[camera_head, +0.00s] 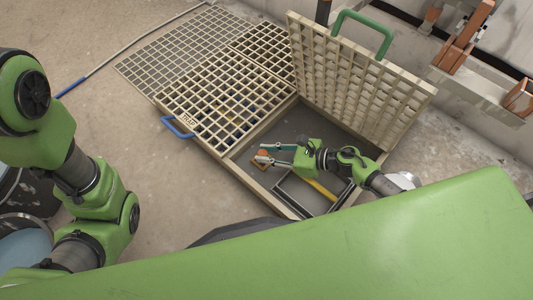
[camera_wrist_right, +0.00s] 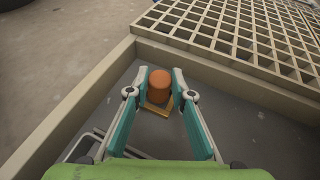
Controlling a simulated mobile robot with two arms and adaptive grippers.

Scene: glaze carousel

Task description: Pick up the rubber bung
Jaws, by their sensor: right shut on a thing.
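The rubber bung (camera_wrist_right: 160,84) is an orange-brown, short cylinder, upright between the fingertips of my right gripper (camera_wrist_right: 159,76) in the right wrist view. The teal fingers are shut on its two sides. In the head view, the bung (camera_head: 261,155) shows small and partly hidden beside the right gripper (camera_head: 267,154), inside the open pit. A yellowish-tan flat piece (camera_wrist_right: 157,109) lies just below the bung; I cannot tell whether they touch. My left arm comes in at the left, but its gripper is not in view.
The pit's pale rim (camera_head: 246,189) surrounds the low grey floor. A grate panel with a green handle (camera_head: 365,30) stands raised behind my right arm. A flat grate with a blue handle (camera_head: 176,127) adjoins the pit at left. A dark-framed tray (camera_head: 284,194) lies in the pit.

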